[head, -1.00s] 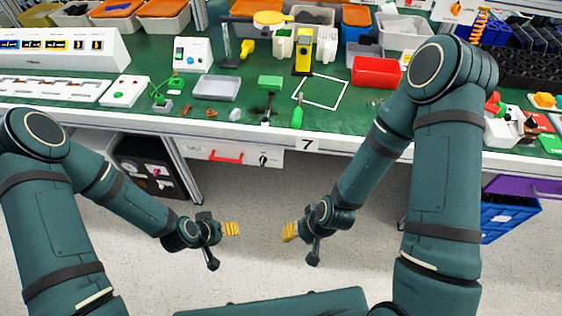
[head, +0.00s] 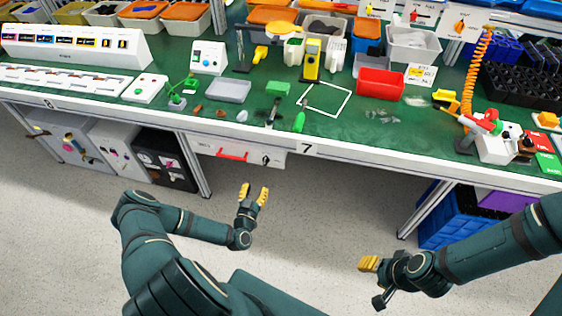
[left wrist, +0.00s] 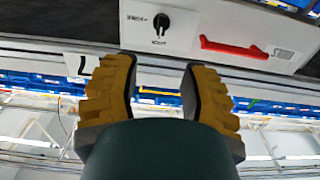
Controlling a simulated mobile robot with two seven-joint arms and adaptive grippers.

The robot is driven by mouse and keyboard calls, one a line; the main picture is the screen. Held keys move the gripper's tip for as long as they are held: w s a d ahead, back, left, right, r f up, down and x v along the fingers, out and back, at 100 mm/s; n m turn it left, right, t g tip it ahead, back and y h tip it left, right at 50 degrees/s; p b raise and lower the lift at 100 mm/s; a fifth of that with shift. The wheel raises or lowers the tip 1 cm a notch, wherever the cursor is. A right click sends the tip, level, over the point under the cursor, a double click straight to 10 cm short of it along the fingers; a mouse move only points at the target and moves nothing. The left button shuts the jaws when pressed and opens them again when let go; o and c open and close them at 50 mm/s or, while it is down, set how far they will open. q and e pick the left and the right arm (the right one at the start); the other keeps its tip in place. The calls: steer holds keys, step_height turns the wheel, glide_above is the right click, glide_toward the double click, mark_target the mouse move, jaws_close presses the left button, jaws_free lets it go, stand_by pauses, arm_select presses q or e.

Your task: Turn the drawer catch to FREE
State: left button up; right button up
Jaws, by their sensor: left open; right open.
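The drawer front (head: 208,146) hangs under the bench edge, with a red handle (head: 232,155) and a black rotary catch (head: 266,159) to the right of the handle. The left wrist view shows the drawer upside down, with the black catch knob (left wrist: 161,21) and the red handle (left wrist: 234,47). Small lettering sits beside and below the knob; I cannot read its setting surely. My left gripper (head: 254,192) is open and empty, its yellow fingers pointing toward the drawer, apart from the catch. The fingers also show in the left wrist view (left wrist: 160,68). My right gripper (head: 368,264) is open and empty, low at right.
The green bench top (head: 400,145) above holds a red bin (head: 381,82), a grey tray (head: 229,90) and several tools. A black cabinet (head: 165,160) stands left of the drawer, and blue crates (head: 452,226) stand at right. The floor before the drawer is clear.

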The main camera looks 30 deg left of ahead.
mark_target(265, 163)
arm_select(q)
steer(key=b+x, duration=0.2)
steer(key=x, duration=1.1)
steer(key=shift+w+a, duration=0.1)
steer(key=shift+w, duration=0.15)
steer(key=shift+c, duration=0.4)
jaws_close()
